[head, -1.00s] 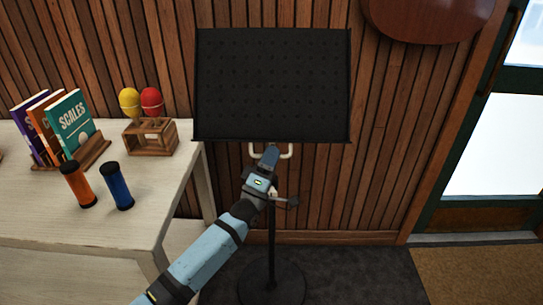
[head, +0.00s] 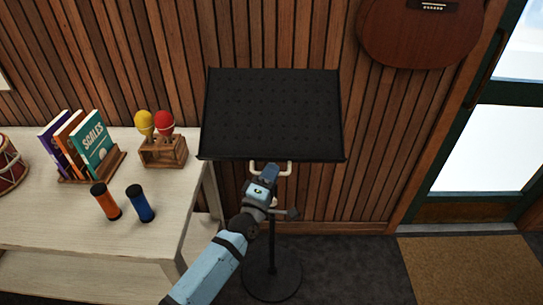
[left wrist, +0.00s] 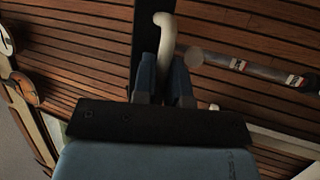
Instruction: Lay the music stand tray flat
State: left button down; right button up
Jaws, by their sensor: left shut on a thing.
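The music stand has a black perforated tray (head: 272,112) that leans back at a slant, with its lower lip toward me. A pale handle (head: 289,168) sticks out below the tray's front edge. My left gripper (head: 270,170) is at this handle, and in the left wrist view its two blue fingers (left wrist: 165,82) are closed around the pale bar (left wrist: 166,40). The stand's black pole and round base (head: 271,275) stand on the dark floor, partly behind my left arm. My right gripper is not in view.
A pale wooden table (head: 60,225) stands at the left with books (head: 85,145), two shakers (head: 140,203), maracas in a wooden holder (head: 163,153) and a drum (head: 10,165). A slatted wall is behind the stand. A guitar (head: 420,30) hangs at upper right.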

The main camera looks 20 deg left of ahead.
pick_arm(q)
notch_tip(320, 180, up, 11)
jog(key=s+p, duration=0.1)
jog(key=p, duration=0.8)
jog(key=shift+s+d+g, duration=0.2)
jog(key=shift+g, duration=0.2)
jog(key=shift+r+n+p, duration=0.2)
jog(key=shift+n+p, duration=0.1)
jog(key=c, duration=1.5)
grip_release()
jog(key=shift+o, duration=0.2)
jog(key=shift+f, duration=0.15)
